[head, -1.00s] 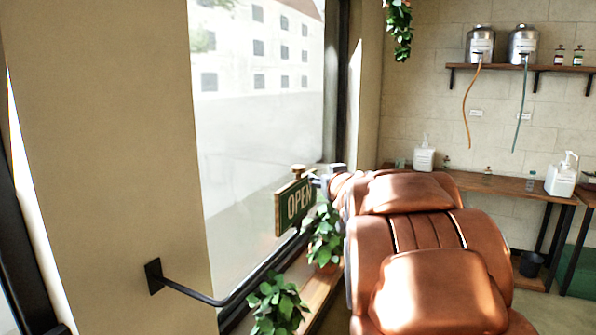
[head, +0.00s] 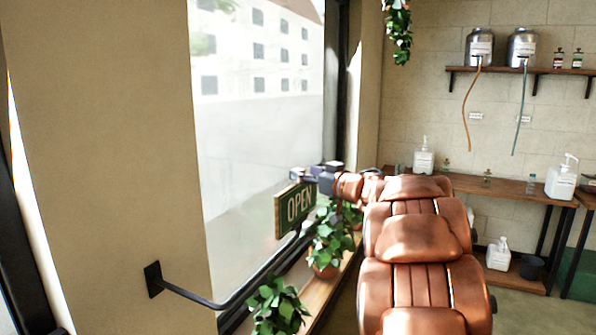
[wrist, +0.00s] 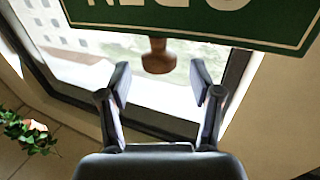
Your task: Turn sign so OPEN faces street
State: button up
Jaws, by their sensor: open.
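The green sign (head: 295,209) with white OPEN lettering and a pale wooden edge hangs beside the window; its OPEN face is turned toward the room. In the wrist view the sign (wrist: 280,22) fills the top, with partly cut-off white letters. A brown wooden knob (wrist: 158,57) sticks out from its edge. My gripper (wrist: 160,78) is open, its two fingers spread with nothing between them, and the knob lies just beyond the fingertips. In the head view my gripper (head: 308,177) is at the sign's top, hiding the knob.
A black wall bracket (head: 195,295) reaches toward the sign from the left. Potted plants (head: 328,240) stand on the wooden window sill (head: 325,288) beneath it. The window glass (head: 260,140) is close behind. A wooden counter (head: 510,187) with bottles stands at the right.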

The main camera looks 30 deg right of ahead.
jog(key=shift+w+a, duration=0.15)
jog(key=shift+w, duration=0.75)
jog(key=shift+w+a, duration=0.1)
jog(key=shift+w, duration=0.75)
grip_shut()
